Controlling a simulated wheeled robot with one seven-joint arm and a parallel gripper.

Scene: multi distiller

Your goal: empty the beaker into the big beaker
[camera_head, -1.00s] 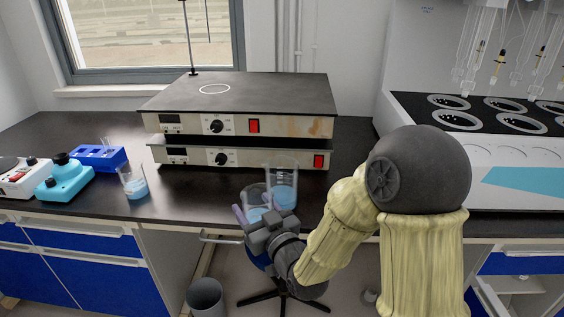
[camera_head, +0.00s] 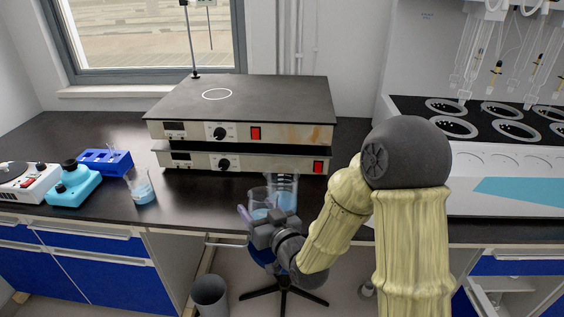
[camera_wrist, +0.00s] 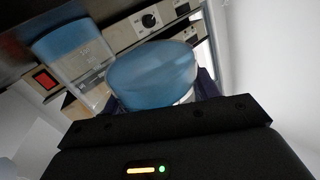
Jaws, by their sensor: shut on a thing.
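The beaker (camera_head: 259,199) is clear glass with blue liquid in it. My gripper (camera_head: 256,213) is shut on it near the front edge of the bench. It looks about upright in the head view; any slight tilt is hard to tell. The big beaker (camera_head: 285,196), with graduation marks and blue liquid, stands just behind and to the right of it, partly covered by it. In the wrist view the held beaker (camera_wrist: 150,78) lies between my fingers, and the big beaker (camera_wrist: 72,45) shows at the upper left. Whether the two glasses touch is unclear.
Two stacked hot plates (camera_head: 243,131) stand behind the beakers. Another beaker with blue liquid (camera_head: 141,190) stands to the left, beside a blue rack (camera_head: 105,161) and a turquoise device (camera_head: 75,185). Dark bench top (camera_head: 200,195) is clear between them. A bin (camera_head: 209,295) stands below.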

